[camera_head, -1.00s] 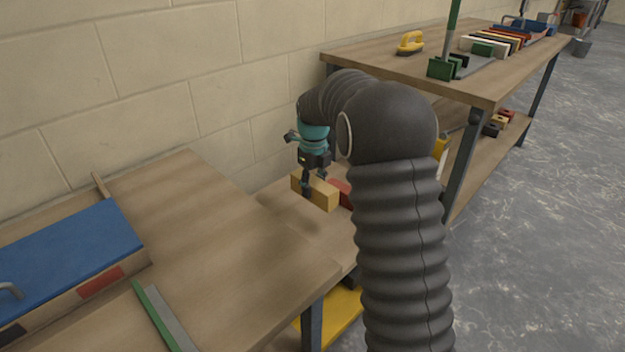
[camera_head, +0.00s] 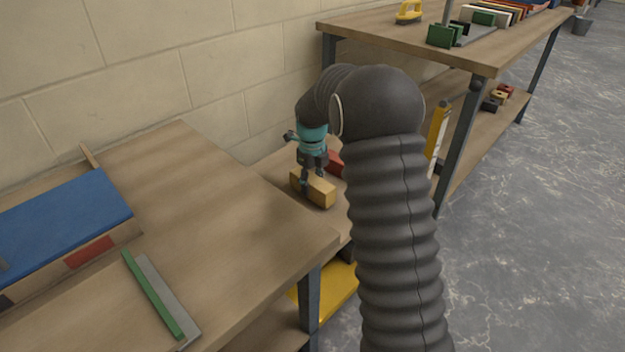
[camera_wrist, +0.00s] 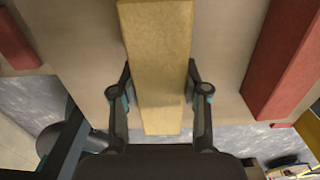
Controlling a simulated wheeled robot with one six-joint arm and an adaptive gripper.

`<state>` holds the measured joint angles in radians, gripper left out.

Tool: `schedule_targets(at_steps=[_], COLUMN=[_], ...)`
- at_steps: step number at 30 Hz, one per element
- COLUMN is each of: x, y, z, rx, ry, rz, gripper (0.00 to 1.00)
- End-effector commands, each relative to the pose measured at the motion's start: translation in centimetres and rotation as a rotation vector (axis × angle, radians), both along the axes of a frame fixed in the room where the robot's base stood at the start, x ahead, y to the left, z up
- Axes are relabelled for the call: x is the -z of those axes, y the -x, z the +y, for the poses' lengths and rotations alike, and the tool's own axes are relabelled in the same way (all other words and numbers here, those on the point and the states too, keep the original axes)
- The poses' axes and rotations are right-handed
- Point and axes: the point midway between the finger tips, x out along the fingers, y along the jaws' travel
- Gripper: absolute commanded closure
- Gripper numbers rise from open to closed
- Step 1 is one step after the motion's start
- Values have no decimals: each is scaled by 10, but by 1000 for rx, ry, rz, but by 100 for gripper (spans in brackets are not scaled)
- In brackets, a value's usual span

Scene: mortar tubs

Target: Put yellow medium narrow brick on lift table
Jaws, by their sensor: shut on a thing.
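The yellow brick (camera_head: 318,190) is a long narrow block at the low wooden surface between the two benches in the head view. My gripper (camera_head: 312,181) comes down on it from above and is shut on it. In the wrist view the yellow brick (camera_wrist: 158,60) lies lengthwise between the two fingers of my gripper (camera_wrist: 160,95), one at each long side. Whether the brick touches the surface or hangs just above it I cannot tell. I cannot make out which thing is the lift table.
A red brick (camera_wrist: 290,60) lies to the right of the yellow one and another red brick (camera_wrist: 14,45) to the left. A bench (camera_head: 210,215) with a blue-lidded box (camera_head: 65,215) stands at the left. A higher bench (camera_head: 400,40) stands at the back right.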

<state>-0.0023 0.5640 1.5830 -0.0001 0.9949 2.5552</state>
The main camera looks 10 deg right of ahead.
Motion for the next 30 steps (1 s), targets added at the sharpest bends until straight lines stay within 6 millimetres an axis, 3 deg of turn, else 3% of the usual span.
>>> schedule_targets(at_steps=[30], x=[9], y=[0], z=[0], rx=[0], ry=[0], rz=[-1], gripper=[100])
